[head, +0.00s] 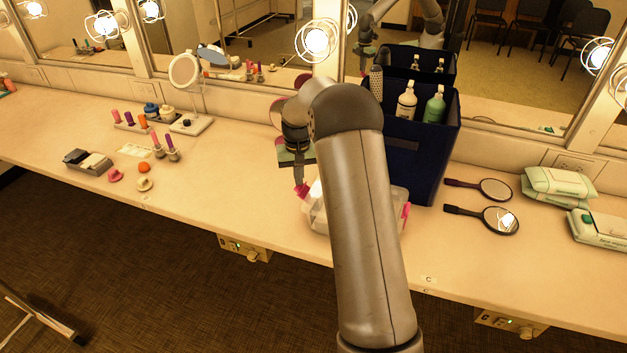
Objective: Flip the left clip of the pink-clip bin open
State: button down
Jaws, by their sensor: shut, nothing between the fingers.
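The pink-clip bin (317,221) is a clear, pale box near the counter's front edge, largely hidden behind my arm. Its left clip (302,191) is a small pink tab at the bin's upper left. Its right clip (405,212) is pink and shows at the bin's right side, past my arm. My gripper (299,182) points down with its fingers shut and empty. The fingertips are right at the left clip; I cannot tell whether they touch it. I cannot tell whether the left clip is latched or open.
A dark blue caddy (428,160) with bottles stands close behind the bin on the right. Two hand mirrors (500,219) and wipe packs (560,184) lie further right. A round stand mirror (186,72) and small cosmetics stand left. The counter (235,190) left of the bin is clear.

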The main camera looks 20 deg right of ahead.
jog(key=shift+s+d+r+p, duration=0.1)
jog(key=shift+r+p, duration=0.45)
jog(key=shift+r, duration=0.5)
jog(key=shift+s+d+r+p, duration=0.1)
jog(key=shift+r+p, duration=0.4)
jog(key=shift+r, duration=0.55)
jog(key=shift+a, duration=0.1)
